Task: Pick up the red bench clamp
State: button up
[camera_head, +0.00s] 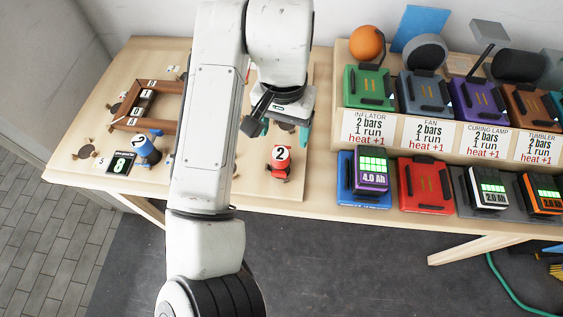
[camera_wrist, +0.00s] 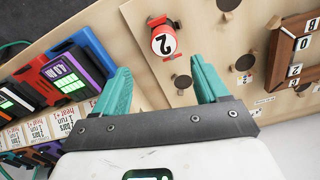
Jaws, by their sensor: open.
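The red bench clamp (camera_head: 280,163) stands on the light wooden board of the bench, with a white disc marked 2 on top. In the wrist view the red clamp (camera_wrist: 163,40) is beyond the fingertips, near the top middle. In the head view my gripper (camera_head: 285,130) is above the board, a little behind the red clamp, and partly hidden by my arm. The fingers are apart from the clamp.
A blue clamp (camera_head: 145,150), also marked 2, stands to the left beside a wooden frame (camera_head: 150,85). To the right are battery docks, including a red one (camera_head: 425,185), below a shelf of coloured tools. The board around the red clamp is mostly clear.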

aim_at(280, 153)
jog(key=shift+s+a, duration=0.25)
jog(key=shift+a, duration=0.35)
jog(key=shift+f, duration=0.35)
notch_tip(280, 153, down, 4)
jog(key=shift+f+b, duration=0.2)
jog(key=shift+b, duration=0.1)
jog(key=shift+w+d+f+p, duration=0.1)
jog(key=shift+d+f+p, duration=0.05)
jog(key=shift+f, duration=1.25)
jog(key=shift+w+d+f+p, duration=0.1)
jog(key=shift+f+p, duration=0.05)
jog(key=shift+f, duration=1.25)
grip_shut()
